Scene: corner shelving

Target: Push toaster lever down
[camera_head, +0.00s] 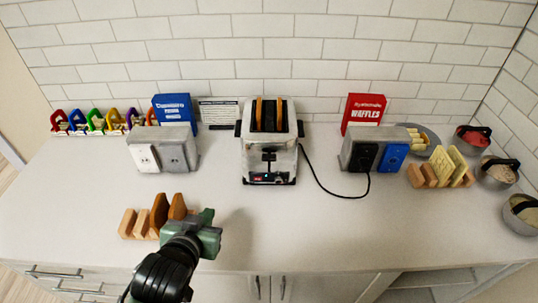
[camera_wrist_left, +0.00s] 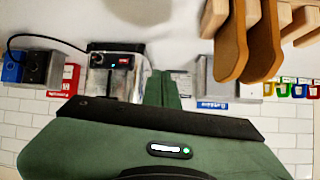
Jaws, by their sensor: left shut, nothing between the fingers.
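The toaster (camera_head: 284,158) is a chrome box standing at the back middle of the counter, with a black lever (camera_head: 268,155) on its front face. Two brown slices (camera_head: 259,112) stick up from its slots. The toaster also shows upside down in the left wrist view (camera_wrist_left: 128,88). My left gripper (camera_head: 210,218) is shut and empty, above the front of the counter, left of and nearer than the toaster, and not touching it. Its green fingers show together in the left wrist view (camera_wrist_left: 163,88). My right gripper is in neither view.
A wooden rack (camera_head: 128,222) with brown slices stands close left of my left gripper. Grey outlet boxes (camera_head: 180,152) (camera_head: 357,142) flank the toaster; its black cord runs to the right one. Bowls (camera_head: 497,172) stand far right. The counter before the toaster is clear.

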